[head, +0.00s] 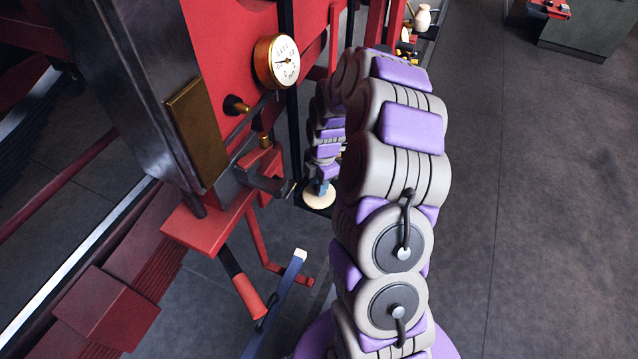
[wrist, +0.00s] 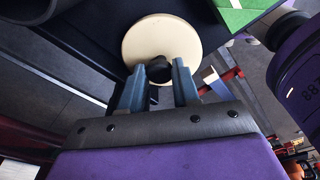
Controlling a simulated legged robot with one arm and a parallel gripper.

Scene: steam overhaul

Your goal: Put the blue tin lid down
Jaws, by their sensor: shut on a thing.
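A round cream lid (wrist: 140,40) with a dark knob (wrist: 159,72) is at the top middle of the wrist view. I see no blue on the lid itself. My gripper (wrist: 157,80) has blue-grey fingers on either side of the knob, shut on it. In the head view the lid (head: 319,199) shows as a pale disc just below my gripper (head: 321,185), partly hidden by it. A dark flat surface (wrist: 100,38) lies beneath the lid. I cannot tell whether the lid touches it. No tin is clearly visible.
A red machine with a brass gauge (head: 277,62) stands left of my arm. A red-handled lever (head: 243,290) and a blue bar (head: 277,300) are in front. A green item (wrist: 243,14) lies right of the lid. Open floor (head: 545,200) is to the right.

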